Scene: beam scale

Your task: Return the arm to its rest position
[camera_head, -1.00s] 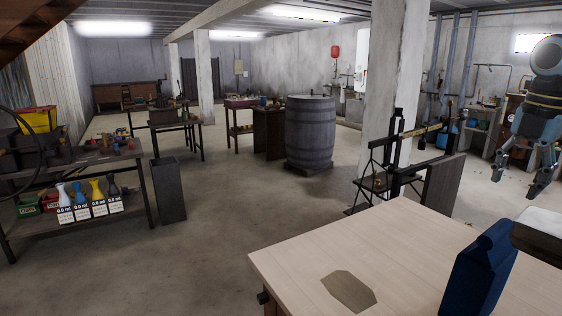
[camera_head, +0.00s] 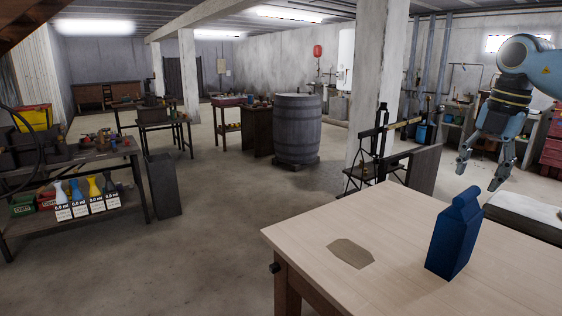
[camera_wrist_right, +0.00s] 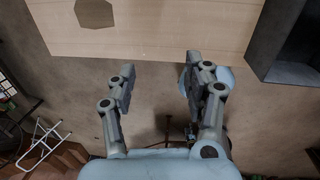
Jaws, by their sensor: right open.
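My right arm comes in at the right edge of the head view. Its gripper (camera_head: 478,180) hangs downward with its two fingers apart and nothing between them. It appears above and behind the far right side of the wooden table (camera_head: 330,220), apart from it. In the right wrist view the open fingers (camera_wrist_right: 160,88) are empty, with floor between them and the table edge beyond. My left gripper is not in view.
A blue carton (camera_head: 453,240) stands upright on the table, right of a flat brown patch (camera_head: 350,254). A beam scale (camera_head: 381,145) stands behind the table by a pillar. A barrel (camera_head: 297,128) stands farther back. Open floor lies left of the table.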

